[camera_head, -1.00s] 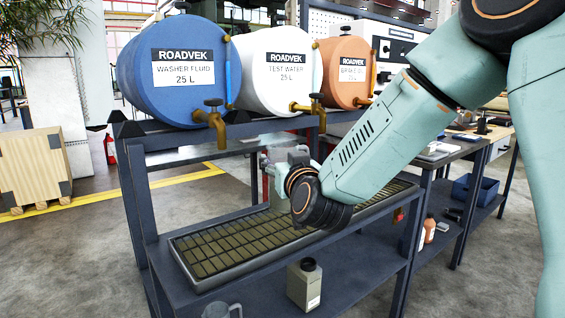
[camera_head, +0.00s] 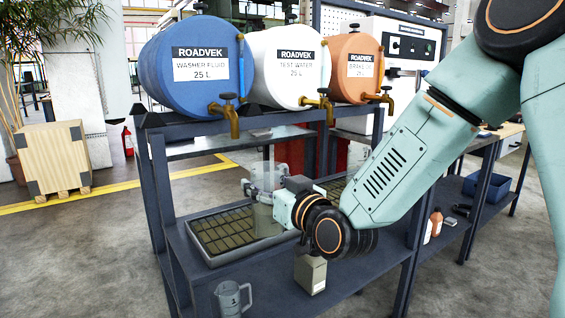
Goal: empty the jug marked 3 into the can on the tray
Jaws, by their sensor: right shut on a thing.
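My right gripper (camera_head: 262,188) is shut on a clear jug (camera_head: 265,215) and holds it over the grated drip tray (camera_head: 215,258). The jug looks upright, with a grey-green tint in its lower part; I cannot read a number on it. A beige can (camera_head: 311,276) with a pale label stands in front of the tray on the bench shelf, and my right wrist hides its top. Another grey jug (camera_head: 230,299) with a small dark mark stands at the shelf's front left. My left gripper is not in view.
Blue (camera_head: 185,65), white (camera_head: 285,68) and orange (camera_head: 350,68) drums with brass taps lie on the rack above the tray. The rack posts flank the tray. Orange bottles (camera_head: 436,222) and a blue bin (camera_head: 487,188) are at right.

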